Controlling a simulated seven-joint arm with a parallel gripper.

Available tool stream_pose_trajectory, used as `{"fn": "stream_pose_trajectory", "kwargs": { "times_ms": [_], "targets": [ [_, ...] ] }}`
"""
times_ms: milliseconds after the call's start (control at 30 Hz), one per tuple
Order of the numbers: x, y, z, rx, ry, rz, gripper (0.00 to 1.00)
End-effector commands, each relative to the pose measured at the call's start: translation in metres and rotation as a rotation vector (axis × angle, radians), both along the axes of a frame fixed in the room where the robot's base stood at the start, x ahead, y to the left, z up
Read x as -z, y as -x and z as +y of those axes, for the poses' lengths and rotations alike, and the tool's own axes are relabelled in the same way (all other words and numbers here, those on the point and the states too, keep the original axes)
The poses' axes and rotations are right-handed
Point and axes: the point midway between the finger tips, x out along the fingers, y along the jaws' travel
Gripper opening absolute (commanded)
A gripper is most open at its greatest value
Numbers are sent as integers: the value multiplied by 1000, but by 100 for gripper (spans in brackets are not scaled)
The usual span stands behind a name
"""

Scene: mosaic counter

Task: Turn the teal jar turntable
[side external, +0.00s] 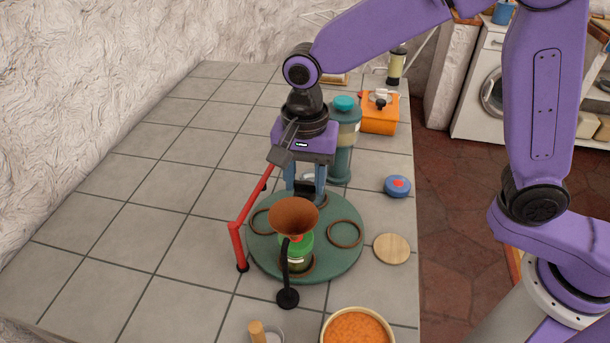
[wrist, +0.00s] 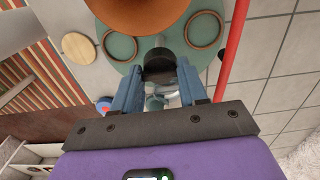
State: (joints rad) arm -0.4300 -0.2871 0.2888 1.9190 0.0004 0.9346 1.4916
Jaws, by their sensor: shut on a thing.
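The teal turntable (side external: 335,264) is a flat disc on the tiled counter, with brown rings on top. It also shows in the wrist view (wrist: 172,40). A green jar (side external: 301,245) stands in the front ring, under a brown funnel (side external: 293,214) that partly hides it. The funnel also shows at the top of the wrist view (wrist: 140,10). My gripper (side external: 305,196) is at the turntable's back edge, pointing down. In the wrist view, its blue fingers (wrist: 160,80) are shut on a dark knob (wrist: 159,62) at the rim. The funnel partly hides this contact in the side view.
A red bent rod (side external: 236,240) stands close on the left. The funnel's black stand (side external: 287,298) is in front. A wooden disc (side external: 392,249) and a blue-and-red puck (side external: 397,186) lie right. A teal canister (side external: 343,150) stands behind my gripper. The left counter is clear.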

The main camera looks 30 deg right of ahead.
Motion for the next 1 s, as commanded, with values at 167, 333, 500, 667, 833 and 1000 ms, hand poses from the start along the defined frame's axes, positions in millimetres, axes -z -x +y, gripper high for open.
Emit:
{"fn": "stream_pose_trajectory", "kwargs": {
  "times_ms": [167,333,500,667,833,1000],
  "targets": [
    [-3,-3,0,10,-4,-10,0],
    [-3,-3,0,12,-4,-10,0],
    [-3,-3,0,12,-4,-10,0],
    [-2,-2,0,11,-3,-7,53],
    [-1,-1,0,11,-1,-4,53],
    [-10,-1,0,11,-3,-4,53]
  ]
}}
